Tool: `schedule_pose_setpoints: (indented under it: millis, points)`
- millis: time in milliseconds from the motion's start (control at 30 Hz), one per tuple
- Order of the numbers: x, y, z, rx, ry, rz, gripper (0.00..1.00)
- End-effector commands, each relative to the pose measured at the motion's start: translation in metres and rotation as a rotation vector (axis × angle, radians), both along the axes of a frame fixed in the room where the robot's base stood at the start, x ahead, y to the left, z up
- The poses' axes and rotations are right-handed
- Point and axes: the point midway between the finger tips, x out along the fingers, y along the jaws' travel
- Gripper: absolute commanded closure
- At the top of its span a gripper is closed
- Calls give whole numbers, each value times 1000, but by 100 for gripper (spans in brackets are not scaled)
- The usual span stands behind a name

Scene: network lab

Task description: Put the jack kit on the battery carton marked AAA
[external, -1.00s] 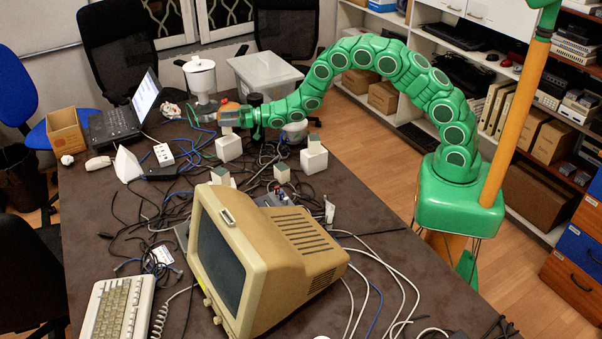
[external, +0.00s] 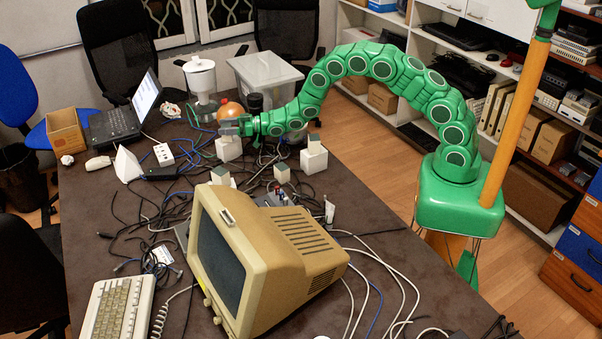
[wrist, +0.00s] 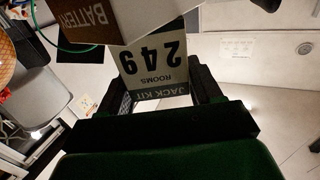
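The jack kit is a small block with a pale label reading JACK KIT, ROOMS, 249. In the wrist view the jack kit (wrist: 157,65) appears upside down between my gripper's fingers (wrist: 160,90), which close on its sides. A white carton (wrist: 85,20) with a brown label reading BATTERY lies just past the kit's lower end; its size mark is out of view. In the external view my gripper (external: 238,126) holds the kit right at the top of a white cube-shaped carton (external: 229,149). I cannot tell whether they touch.
Similar small blocks stand nearby, one on another white carton (external: 314,161). An orange ball (external: 231,109) and a water jug (external: 201,85) are close behind my gripper. Tangled cables and an old monitor (external: 260,255) fill the table's middle.

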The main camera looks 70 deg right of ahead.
Motion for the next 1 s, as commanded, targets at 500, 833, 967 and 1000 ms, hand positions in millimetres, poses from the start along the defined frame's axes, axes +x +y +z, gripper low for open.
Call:
schedule_pose_setpoints:
  millis: [500,833,967,1000]
  points:
    - [-1,0,4,-1,-1,0,15]
    - [-36,-16,3,0,1,-1,15]
    - [-54,-23,2,0,4,-2,15]
    - [-59,-25,3,1,2,-2,15]
